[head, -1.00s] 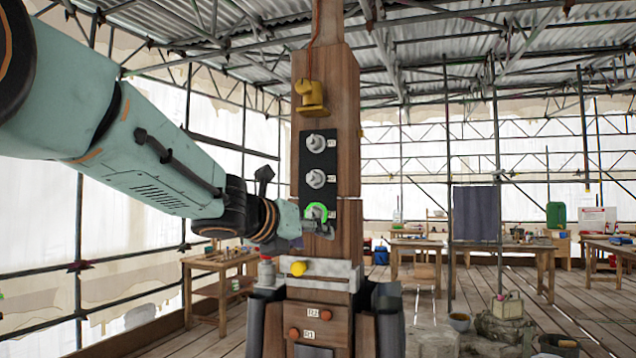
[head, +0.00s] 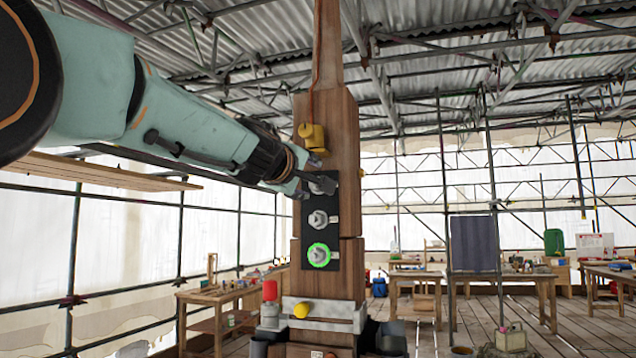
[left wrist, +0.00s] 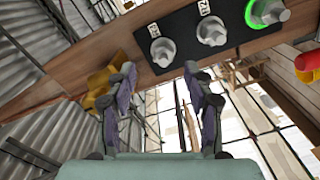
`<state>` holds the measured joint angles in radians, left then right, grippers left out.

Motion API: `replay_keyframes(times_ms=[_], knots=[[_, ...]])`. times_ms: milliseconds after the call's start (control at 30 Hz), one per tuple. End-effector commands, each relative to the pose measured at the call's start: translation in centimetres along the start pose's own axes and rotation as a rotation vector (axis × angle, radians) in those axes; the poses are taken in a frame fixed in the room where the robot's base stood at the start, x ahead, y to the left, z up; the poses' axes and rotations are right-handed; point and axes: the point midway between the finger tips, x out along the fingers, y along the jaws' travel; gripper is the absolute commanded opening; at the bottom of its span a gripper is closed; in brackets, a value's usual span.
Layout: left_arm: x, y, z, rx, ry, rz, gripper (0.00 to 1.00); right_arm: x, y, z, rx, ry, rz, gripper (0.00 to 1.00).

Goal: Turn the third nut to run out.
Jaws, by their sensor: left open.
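A black plate (head: 334,232) on the wooden spire post carries three grey nuts in a column. The lowest nut (head: 318,255) has a bright green ring around it; it also shows at the upper right in the left wrist view (left wrist: 267,12). The middle nut (head: 318,219) is plain grey. The top nut (left wrist: 162,50) is largely covered by my left gripper (head: 322,181) in the head view. In the left wrist view my left gripper (left wrist: 159,72) is open and empty, its fingertips just short of the top nut. I cannot tell whether they touch. My right gripper is not in view.
A yellow fitting (head: 313,138) sits on the post just above the plate, close to my left gripper. A pale collar (head: 325,312) with a yellow knob (head: 301,310) and a red-capped object (head: 270,290) are below. Workbenches (head: 500,275) stand farther back.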

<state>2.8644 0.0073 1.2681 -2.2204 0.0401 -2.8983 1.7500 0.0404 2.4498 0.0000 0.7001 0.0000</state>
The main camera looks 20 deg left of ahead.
Motion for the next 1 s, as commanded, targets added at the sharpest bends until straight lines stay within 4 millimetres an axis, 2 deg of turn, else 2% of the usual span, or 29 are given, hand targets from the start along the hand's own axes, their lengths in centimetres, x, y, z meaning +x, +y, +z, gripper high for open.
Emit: replay_keyframes(times_ms=[300, 500, 933, 1000], knots=[[4.5, 0.2, -0.1, -0.006, -0.003, -0.002, 0.52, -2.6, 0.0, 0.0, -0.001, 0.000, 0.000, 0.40], [6.4, 0.2, -0.1, -0.007, -0.004, 0.000, 0.52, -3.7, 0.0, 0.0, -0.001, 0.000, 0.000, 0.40], [7.1, 0.0, 0.0, -0.008, -0.003, 0.001, 0.52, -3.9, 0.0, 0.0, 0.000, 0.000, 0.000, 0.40], [7.1, 0.0, 0.0, -0.008, -0.003, 0.000, 0.46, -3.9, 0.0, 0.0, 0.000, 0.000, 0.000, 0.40]])
